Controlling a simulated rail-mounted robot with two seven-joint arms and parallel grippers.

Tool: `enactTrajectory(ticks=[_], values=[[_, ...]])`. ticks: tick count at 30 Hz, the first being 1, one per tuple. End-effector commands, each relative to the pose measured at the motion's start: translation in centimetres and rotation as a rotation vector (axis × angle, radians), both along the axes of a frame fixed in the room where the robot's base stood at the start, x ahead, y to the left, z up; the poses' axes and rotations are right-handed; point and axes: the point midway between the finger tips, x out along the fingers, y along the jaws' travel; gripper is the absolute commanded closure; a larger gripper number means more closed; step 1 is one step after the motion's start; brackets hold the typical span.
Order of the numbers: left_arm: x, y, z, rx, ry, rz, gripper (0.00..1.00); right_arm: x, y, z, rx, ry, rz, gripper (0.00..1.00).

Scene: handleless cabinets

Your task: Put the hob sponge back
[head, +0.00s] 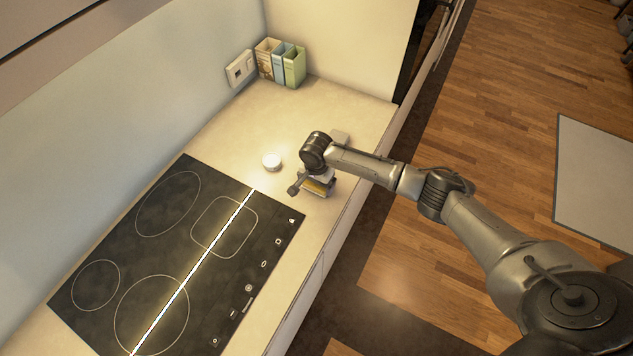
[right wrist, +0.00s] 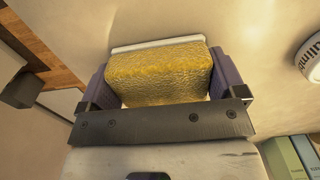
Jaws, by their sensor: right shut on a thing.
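The yellow hob sponge (right wrist: 160,75) fills the space between the two finger pads of my right gripper (right wrist: 165,85) in the right wrist view. The gripper is shut on it. A thin white edge (right wrist: 155,44) shows just beyond the sponge; I cannot tell what it belongs to or whether the sponge touches it. In the head view my right gripper (head: 317,186) is over the pale counter, right of the hob's far corner, and only a little yellow of the sponge shows there. My left gripper is not in view.
The black hob (head: 180,260) lies at the lower left. A small round white item (head: 271,161) stands left of the gripper. A pale block (head: 341,138) lies behind my wrist. Counter between is clear.

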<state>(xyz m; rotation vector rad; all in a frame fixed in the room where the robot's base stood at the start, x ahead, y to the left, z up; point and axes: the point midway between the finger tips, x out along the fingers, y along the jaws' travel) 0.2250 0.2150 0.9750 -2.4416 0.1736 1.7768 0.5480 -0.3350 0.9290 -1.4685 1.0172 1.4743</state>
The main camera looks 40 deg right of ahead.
Motion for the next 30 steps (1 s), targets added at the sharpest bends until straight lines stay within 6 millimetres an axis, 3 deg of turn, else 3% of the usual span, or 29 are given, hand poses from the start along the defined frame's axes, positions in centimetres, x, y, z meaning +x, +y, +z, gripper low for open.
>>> enactTrajectory(ticks=[10, 11, 14, 23, 30], values=[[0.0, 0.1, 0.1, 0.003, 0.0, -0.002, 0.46, 0.0, 0.0, -0.2, 0.001, -0.001, 0.0, 0.3], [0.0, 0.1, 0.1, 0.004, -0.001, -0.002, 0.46, 0.0, 0.1, -0.3, 0.001, -0.001, 0.001, 0.1], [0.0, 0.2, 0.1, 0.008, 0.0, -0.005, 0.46, 0.0, 0.0, -0.2, 0.001, -0.001, 0.001, 0.0], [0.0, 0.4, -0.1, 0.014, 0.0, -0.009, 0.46, 0.1, 0.0, 0.1, 0.0, -0.002, 0.0, 0.0], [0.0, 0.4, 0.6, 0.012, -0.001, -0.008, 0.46, 0.1, 0.0, 3.8, 0.002, -0.005, 0.002, 0.0]])
